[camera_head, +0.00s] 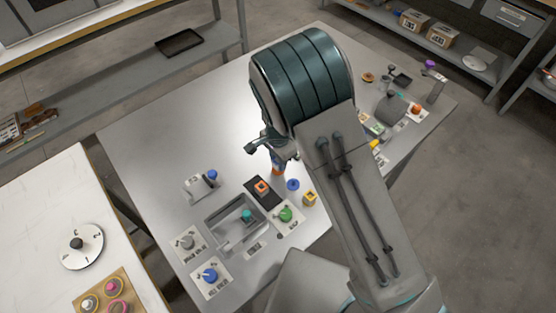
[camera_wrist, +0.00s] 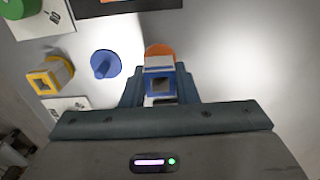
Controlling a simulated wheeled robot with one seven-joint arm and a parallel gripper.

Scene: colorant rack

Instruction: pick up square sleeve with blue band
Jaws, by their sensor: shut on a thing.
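The square sleeve with a blue band (camera_wrist: 158,83) is between the fingers of my gripper (camera_wrist: 160,92) in the wrist view. Its top is a square frame with a dark hole, pale on its far side. My gripper is shut on it. An orange round piece (camera_wrist: 159,49) shows just beyond the sleeve; I cannot tell whether the two touch. In the head view my gripper (camera_head: 275,153) is low over the table, partly hidden by my arm, with the orange piece (camera_head: 278,172) just below it. The sleeve's lower part is hidden.
A blue round knob (camera_wrist: 103,64) and a yellow square sleeve (camera_wrist: 49,75) stand to the left in the wrist view. The table's upper left is clear.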

